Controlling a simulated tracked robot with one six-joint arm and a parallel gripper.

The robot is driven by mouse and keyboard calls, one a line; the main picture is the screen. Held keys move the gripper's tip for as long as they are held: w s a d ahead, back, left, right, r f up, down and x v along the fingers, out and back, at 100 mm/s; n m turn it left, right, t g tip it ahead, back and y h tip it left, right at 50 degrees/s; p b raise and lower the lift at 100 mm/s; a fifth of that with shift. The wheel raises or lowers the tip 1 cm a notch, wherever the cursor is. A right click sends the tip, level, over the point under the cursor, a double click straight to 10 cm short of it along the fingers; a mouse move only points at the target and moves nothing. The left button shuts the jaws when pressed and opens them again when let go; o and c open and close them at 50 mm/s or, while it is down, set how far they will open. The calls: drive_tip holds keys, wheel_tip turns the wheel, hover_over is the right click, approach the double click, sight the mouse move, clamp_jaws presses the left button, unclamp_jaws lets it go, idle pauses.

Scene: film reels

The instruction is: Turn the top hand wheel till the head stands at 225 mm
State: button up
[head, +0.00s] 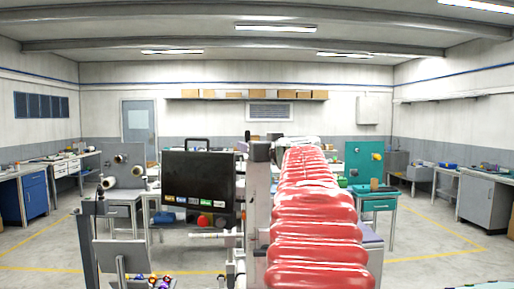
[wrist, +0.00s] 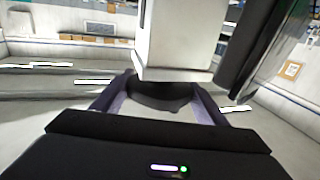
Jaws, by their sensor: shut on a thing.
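In the wrist view my gripper (wrist: 163,88) has its two purple-grey fingers closed on either side of a dark round part, the top hand wheel (wrist: 158,98). A pale column (wrist: 178,40) meets the wheel on its far side. In the head view a grey upright stand (head: 261,205) with a dark top rises just left of my red-sleeved arm. The arm hides my gripper's fingers and most of the wheel there. I cannot read a height scale or make out the head's height in either view.
A dark screen (head: 198,178) with small coloured labels stands left of the upright. A grey panel (head: 124,165) with round fittings stands further left, and a teal panel (head: 364,165) stands right. Workbenches line the side walls. Open floor with yellow lines lies between.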

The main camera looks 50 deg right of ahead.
drive_tip(key=shift+m+g+h, duration=0.5)
drive_tip(key=shift+m+h, duration=0.1)
drive_tip(key=shift+h, duration=0.1)
drive_tip(key=shift+h, duration=0.3)
drive_tip(key=o, duration=1.1)
drive_tip(key=shift+c, duration=0.2)
